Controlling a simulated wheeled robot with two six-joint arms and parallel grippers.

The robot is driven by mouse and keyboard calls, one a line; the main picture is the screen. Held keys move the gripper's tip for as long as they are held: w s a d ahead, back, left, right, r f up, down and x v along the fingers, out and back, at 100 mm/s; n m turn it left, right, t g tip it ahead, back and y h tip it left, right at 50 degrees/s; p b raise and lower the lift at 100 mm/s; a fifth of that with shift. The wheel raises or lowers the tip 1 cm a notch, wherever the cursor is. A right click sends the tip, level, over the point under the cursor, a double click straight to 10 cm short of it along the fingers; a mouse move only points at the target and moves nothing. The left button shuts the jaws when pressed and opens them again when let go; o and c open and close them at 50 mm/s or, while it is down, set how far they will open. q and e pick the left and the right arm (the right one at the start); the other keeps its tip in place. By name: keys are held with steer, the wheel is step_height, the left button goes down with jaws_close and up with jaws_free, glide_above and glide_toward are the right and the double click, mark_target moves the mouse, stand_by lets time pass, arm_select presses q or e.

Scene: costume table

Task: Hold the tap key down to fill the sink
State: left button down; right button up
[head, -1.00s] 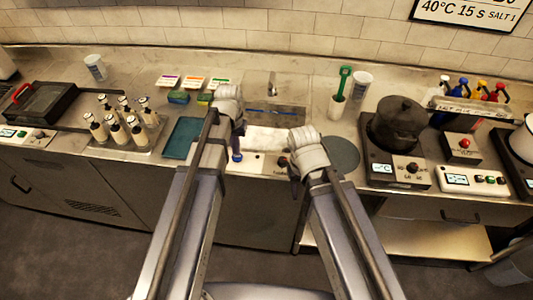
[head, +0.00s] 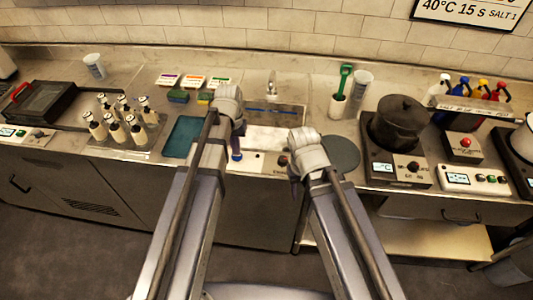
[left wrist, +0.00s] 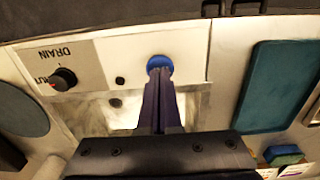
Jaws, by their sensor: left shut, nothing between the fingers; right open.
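The blue round tap key (left wrist: 160,62) is on the pale panel at the sink's front edge. My left gripper (left wrist: 160,76) is shut and empty, its fingertips over the key and seeming to touch it. In the head view my left gripper (head: 237,155) points down at the panel. The tap (head: 272,84) stands behind the sink basin (head: 268,138), which my arms partly hide. A pale streak shows below the spout, too small to tell if it is water. My right gripper (head: 294,183) is open and empty, near the front edge.
The black drain knob (left wrist: 64,78) is beside the key on the same panel. A teal tray (head: 183,137) and bottles (head: 118,125) stand left of the sink.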

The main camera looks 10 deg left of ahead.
arm_select(q)
steer(key=shift+f+b, duration=0.7)
steer(key=shift+f, duration=0.1)
stand_by(7.2)
